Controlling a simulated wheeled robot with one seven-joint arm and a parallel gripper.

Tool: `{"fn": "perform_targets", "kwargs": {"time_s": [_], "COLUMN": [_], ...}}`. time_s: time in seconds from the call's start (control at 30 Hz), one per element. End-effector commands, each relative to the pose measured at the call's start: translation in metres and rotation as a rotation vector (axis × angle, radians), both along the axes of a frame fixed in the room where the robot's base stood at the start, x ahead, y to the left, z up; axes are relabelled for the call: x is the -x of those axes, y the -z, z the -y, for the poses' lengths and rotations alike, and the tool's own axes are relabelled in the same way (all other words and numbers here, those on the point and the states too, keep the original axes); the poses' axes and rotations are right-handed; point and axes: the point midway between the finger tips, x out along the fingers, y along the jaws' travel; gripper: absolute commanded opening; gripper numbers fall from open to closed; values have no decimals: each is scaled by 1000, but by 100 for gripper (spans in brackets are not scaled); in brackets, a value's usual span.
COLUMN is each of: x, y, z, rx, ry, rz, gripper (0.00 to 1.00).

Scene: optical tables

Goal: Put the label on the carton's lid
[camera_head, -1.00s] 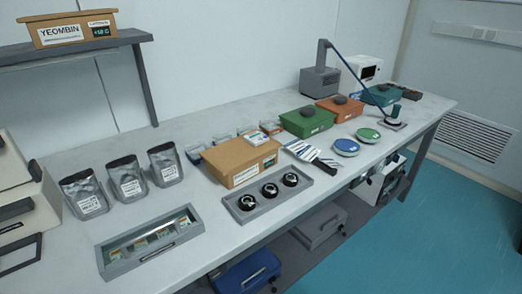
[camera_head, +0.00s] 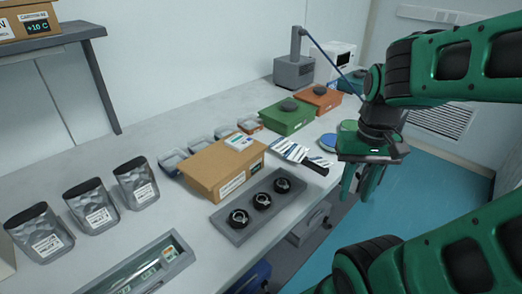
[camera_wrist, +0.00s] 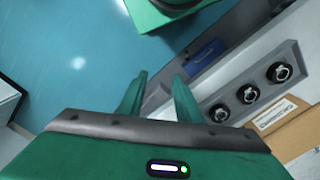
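A closed brown carton (camera_head: 205,168) sits mid-bench, with a white printed label and a small dark display on its front side. A white card with blue and green print (camera_head: 239,142) appears to lie on its lid at the back right; I cannot tell if it is stuck. Several white-and-blue strips (camera_head: 289,150) lie on the bench right of the carton. The carton also shows in the wrist view (camera_wrist: 298,138), cut off at the right. My gripper (camera_head: 360,184) is open and empty, pointing down beyond the bench's front edge, right of the carton. Its fingers are apart in the wrist view (camera_wrist: 158,95).
A grey tray (camera_head: 226,222) with three black round parts stands before the carton. Silver pouches (camera_head: 90,205) and a glass-topped case (camera_head: 150,268) are left. Green (camera_head: 287,117) and orange (camera_head: 320,99) boxes stand behind right. A shelf holds another brown box (camera_head: 22,24). Blue floor is clear.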

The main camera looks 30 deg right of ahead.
Motion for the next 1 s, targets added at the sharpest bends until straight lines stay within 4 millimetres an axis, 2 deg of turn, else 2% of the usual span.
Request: {"fn": "perform_targets", "kwargs": {"time_s": [0.33,0.37,0.47,0.53,0.6,0.67,0.8,1.0], "x": [0,0,8,-2,-22,-45,-111,-200], "y": [0,0,-7,-12,-19,-26,-43,-54], "z": [0,0,1,4,2,5,8,0], "rx": [0,0,3,9,19,29,54,76], "ry": [1,1,-16,-57,-134,-226,-498,-854], "rz": [0,0,15,17,15,14,15,15], "gripper": [31,36,60,77,88,88,88,88]}}
